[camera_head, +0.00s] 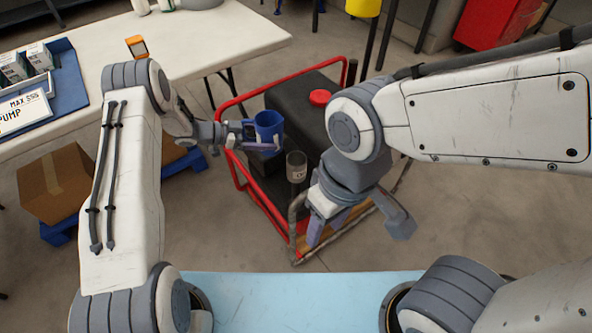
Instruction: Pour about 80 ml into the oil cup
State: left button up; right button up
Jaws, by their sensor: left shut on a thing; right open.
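A blue cup (268,126) is held upright in my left gripper (262,138), which is shut on it above the left part of the red-framed cart (240,100). A clear, greyish cup-like container (297,167) with a small mark stands on the cart, below and right of the blue cup. I cannot tell which is the oil cup, or see any liquid level. A black tank (300,98) with a red cap (320,97) sits on the cart. My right gripper (357,230) is open, its fingers spread, at the cart's near right corner; nothing shows between them.
A grey curved pipe or handle (294,225) rises at the cart's near end, close left of my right gripper. A white table (215,35) with a blue tray (68,85), boxes and a pump sign is at left.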

pick_arm(q)
jog(key=shift+m+g, duration=0.4)
jog(key=shift+g, duration=0.1)
jog(key=w+d+f+b, duration=0.1)
jog(key=d, duration=0.1)
jog(key=w+d+f+b, duration=0.1)
jog(key=f, duration=0.1)
jog(key=shift+w+d+f, duration=0.15)
jog(key=shift+w+d, duration=0.2)
jog(key=shift+w+d+b, duration=0.2)
jog(key=shift+d+b, duration=0.1)
jog(key=shift+d, duration=0.05)
pick_arm(e)
notch_tip(320, 180, down, 4)
jog(key=shift+r, duration=0.1)
jog(key=shift+r, duration=0.2)
